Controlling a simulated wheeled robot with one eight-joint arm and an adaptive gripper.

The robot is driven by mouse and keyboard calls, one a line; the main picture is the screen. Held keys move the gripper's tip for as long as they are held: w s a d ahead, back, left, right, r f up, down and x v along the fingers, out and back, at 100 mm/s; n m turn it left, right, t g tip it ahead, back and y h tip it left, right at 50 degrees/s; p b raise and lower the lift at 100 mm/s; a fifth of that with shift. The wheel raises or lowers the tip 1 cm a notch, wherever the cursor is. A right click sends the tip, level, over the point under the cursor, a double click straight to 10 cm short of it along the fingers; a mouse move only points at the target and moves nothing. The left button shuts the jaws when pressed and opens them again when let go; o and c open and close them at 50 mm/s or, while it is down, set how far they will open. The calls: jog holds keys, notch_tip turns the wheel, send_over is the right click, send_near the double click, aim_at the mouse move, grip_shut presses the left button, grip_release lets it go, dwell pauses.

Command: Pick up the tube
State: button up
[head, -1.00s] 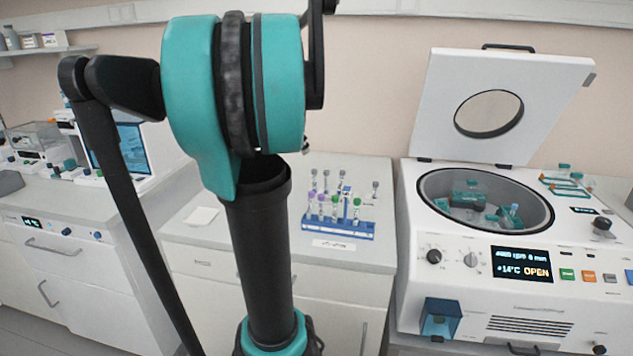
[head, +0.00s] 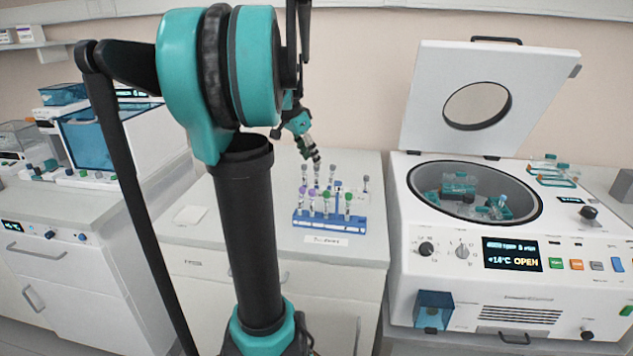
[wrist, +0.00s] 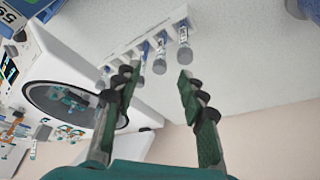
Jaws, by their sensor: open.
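Several capped tubes (head: 325,203) stand upright at a blue rack (head: 318,224) on the counter. The front ones have purple and green caps, and the ones behind have grey caps. My gripper (head: 313,156) is above the back of the tube group, pointing down. In the wrist view, my gripper (wrist: 155,88) has its two dark green fingers wide apart with nothing between them. A grey-capped tube (wrist: 184,46) and others beside it show just beyond the fingertips, along a white strip. Which tube is meant cannot be told.
A centrifuge (head: 470,225) with its lid (head: 430,90) raised stands right of the rack, and its display reads OPEN. Tubes and teal holders are inside its bowl. Bare counter (head: 235,190) lies left of the rack, with a small white pad on it.

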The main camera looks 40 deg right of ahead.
aim_at(317, 181)
jog(key=shift+d+x, duration=0.15)
jog(key=shift+x, duration=1.2)
jog(key=shift+d+x, duration=0.15)
jog(key=shift+x, duration=1.2)
jog(key=shift+r, duration=0.1)
jog(key=c, duration=1)
